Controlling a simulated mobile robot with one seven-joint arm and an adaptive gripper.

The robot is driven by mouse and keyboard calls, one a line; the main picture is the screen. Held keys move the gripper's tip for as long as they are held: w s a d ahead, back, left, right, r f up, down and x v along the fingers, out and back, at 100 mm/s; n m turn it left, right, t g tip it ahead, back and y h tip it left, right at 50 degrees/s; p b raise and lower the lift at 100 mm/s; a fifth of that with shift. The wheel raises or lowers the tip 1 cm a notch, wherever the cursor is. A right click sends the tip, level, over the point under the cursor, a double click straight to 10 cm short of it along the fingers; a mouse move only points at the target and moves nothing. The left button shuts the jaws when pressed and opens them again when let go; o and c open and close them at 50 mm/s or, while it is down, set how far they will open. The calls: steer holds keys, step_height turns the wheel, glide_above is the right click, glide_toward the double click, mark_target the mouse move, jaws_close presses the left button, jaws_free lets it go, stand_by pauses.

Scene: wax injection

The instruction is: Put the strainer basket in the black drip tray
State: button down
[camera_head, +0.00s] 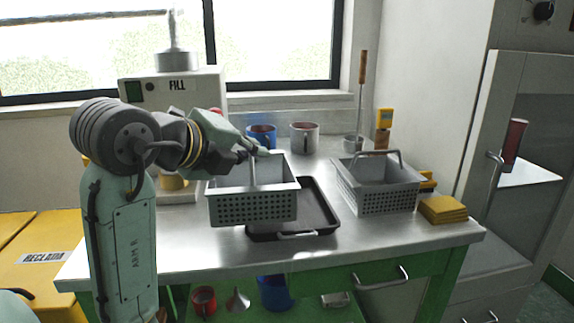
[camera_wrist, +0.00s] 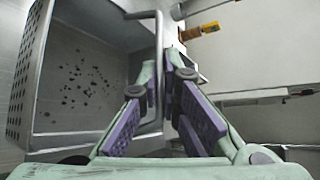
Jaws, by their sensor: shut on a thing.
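A grey perforated strainer basket (camera_head: 252,207) hangs from my gripper (camera_head: 258,153), which is shut on its upright wire handle. In the wrist view the fingers of my gripper (camera_wrist: 162,100) close on the handle bar, and the basket (camera_wrist: 75,85) with its holed floor fills the left side. The black drip tray (camera_head: 318,207) lies on the steel counter, partly hidden behind the basket. The basket overlaps the tray's left part in the head view and appears raised above the counter. Its exact height over the tray cannot be told.
A second perforated basket (camera_head: 378,188) with a handle stands right of the tray. Yellow blocks (camera_head: 448,209) lie beside it. A blue mug (camera_head: 262,136) and a grey mug (camera_head: 304,138) stand behind. A FILL machine (camera_head: 176,88) is at the back left. The counter front (camera_head: 400,235) is clear.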

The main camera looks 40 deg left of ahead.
mark_target(287, 162)
steer(key=shift+w+d+f+p, duration=0.25)
steer(key=shift+w+f, duration=0.45)
steer(key=shift+w, duration=0.7)
steer(key=shift+w+d+f+p, duration=0.2)
steer(key=shift+w+f, duration=0.5)
steer(key=shift+w, duration=0.65)
steer(key=shift+w+d+f+p, duration=0.2)
steer(key=shift+w+f, duration=0.5)
steer(key=shift+w, duration=0.7)
steer(key=shift+f, duration=0.1)
steer(key=c, duration=1.8)
jaws_free()
